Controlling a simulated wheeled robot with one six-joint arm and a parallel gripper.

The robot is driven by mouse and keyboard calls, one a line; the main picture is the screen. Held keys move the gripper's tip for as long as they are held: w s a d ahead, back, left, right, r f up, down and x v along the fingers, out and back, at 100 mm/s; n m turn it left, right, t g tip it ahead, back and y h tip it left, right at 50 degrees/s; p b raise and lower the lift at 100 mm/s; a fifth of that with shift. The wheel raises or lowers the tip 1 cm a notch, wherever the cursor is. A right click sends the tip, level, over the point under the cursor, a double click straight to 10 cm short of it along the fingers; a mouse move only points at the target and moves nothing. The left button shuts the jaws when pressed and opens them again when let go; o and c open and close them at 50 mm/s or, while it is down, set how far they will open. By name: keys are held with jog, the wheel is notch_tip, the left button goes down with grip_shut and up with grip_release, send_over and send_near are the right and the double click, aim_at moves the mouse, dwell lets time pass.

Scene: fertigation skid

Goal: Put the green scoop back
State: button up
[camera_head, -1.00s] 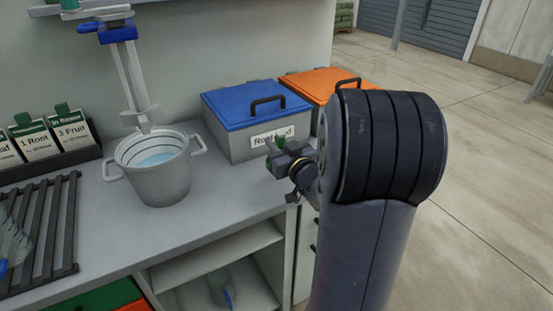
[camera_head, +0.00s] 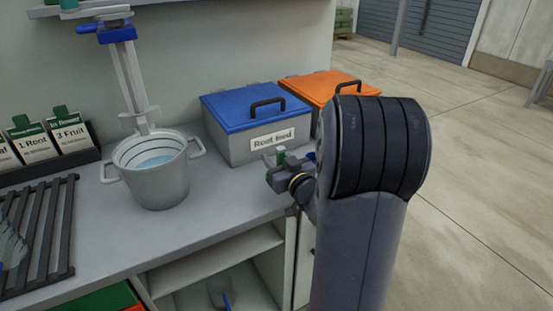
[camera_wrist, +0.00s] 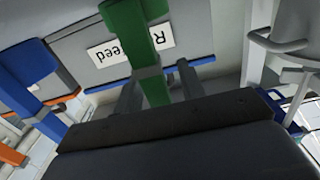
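In the wrist view, the green scoop (camera_wrist: 152,88) shows as a green bar standing between the two fingers of my gripper (camera_wrist: 158,82), which looks closed on it. The scoop's far end runs out of the top of the picture, so its bowl is not clear. In the head view, my gripper (camera_head: 278,170) is at the bench's right front edge, in front of the grey bin (camera_head: 235,145) labelled "Root feed" with a blue lid (camera_head: 240,104). A bit of the green scoop (camera_head: 280,154) sticks up from it. My arm hides part of the area behind.
An orange-lidded bin (camera_head: 310,88) stands behind, right of the blue-lidded one. A grey bucket (camera_head: 160,185) with pale blue liquid stands left of the gripper. A black slatted rack (camera_head: 45,230) and a card holder (camera_head: 50,160) are at the left. Open shelves lie below the bench (camera_head: 225,222).

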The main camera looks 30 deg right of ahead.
jog(key=s, duration=1)
jog(key=shift+s+p, duration=0.3)
jog(key=shift+s, duration=0.1)
